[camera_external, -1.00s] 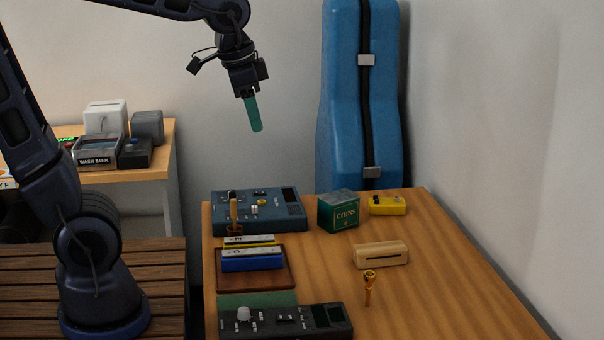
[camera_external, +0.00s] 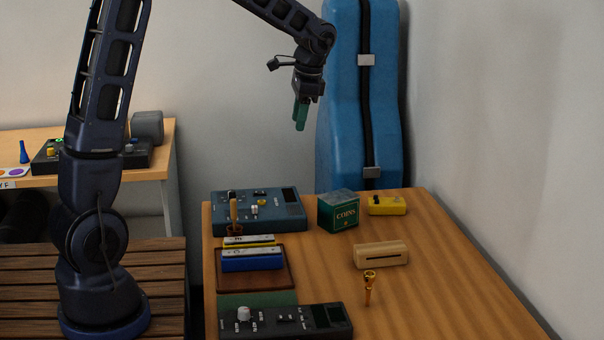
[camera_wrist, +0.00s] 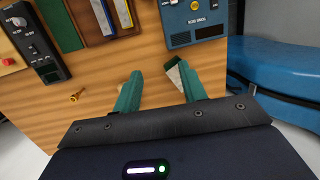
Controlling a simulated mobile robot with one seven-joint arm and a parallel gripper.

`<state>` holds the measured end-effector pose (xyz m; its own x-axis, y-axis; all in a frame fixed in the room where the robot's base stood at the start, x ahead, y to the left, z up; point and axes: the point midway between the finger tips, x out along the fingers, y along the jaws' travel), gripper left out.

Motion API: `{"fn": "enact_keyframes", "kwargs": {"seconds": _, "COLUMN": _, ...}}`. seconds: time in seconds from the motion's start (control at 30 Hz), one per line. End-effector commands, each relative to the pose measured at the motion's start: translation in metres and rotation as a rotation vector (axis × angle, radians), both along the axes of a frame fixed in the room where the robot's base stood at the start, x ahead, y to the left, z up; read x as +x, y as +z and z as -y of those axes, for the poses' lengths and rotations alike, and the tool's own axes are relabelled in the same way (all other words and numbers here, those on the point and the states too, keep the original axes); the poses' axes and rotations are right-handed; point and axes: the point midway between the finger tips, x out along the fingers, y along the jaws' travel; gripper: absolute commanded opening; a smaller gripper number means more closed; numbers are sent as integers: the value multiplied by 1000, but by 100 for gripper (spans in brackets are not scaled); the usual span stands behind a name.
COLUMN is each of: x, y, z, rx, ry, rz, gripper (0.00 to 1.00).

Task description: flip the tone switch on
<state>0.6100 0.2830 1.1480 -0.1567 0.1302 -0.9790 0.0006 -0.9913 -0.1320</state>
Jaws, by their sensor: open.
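Two control boxes with knobs and switches lie on the wooden table. The blue one (camera_external: 285,215) is at the back left and also shows at the top of the wrist view (camera_wrist: 205,12). The dark grey one (camera_external: 270,322) is at the front left and shows at the left of the wrist view (camera_wrist: 36,48). Their small labels are too small to read, so I cannot tell which switch is the tone switch or its position. My gripper (camera_external: 300,122), with green fingers, hangs in the air above the table's back part, open and empty; its fingers are apart in the wrist view (camera_wrist: 156,72).
A green coins box (camera_external: 338,212), yellow box (camera_external: 387,205), wooden block (camera_external: 381,254) and brass mouthpiece (camera_external: 369,288) stand right of the control boxes. A brown tray (camera_external: 284,284) carries blue and yellow harmonica-like pieces. A tall blue case (camera_external: 340,100) stands behind. The table's right side is clear.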

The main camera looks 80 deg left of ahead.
Motion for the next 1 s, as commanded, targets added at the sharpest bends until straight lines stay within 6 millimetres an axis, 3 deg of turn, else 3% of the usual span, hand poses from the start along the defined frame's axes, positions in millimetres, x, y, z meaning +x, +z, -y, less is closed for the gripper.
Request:
{"fn": "enact_keyframes", "kwargs": {"seconds": 0.03, "x": 1, "y": -12, "z": -19, "rx": -8, "ry": 6, "rz": -21, "gripper": 42}}
{"fn": "enact_keyframes", "kwargs": {"seconds": 0.4, "x": -14, "y": -101, "z": -145, "rx": -73, "ry": 14, "rz": -156, "gripper": 42}}
{"fn": "enact_keyframes", "kwargs": {"seconds": 0.6, "x": -33, "y": -146, "z": -197, "rx": -111, "ry": 17, "rz": -210, "gripper": 42}}
{"fn": "enact_keyframes", "kwargs": {"seconds": 0.8, "x": -44, "y": -168, "z": -220, "rx": -130, "ry": 16, "rz": -233, "gripper": 42}}
{"fn": "enact_keyframes", "kwargs": {"seconds": 1.0, "x": -50, "y": -180, "z": -222, "rx": -133, "ry": 15, "rz": -237, "gripper": 42}}
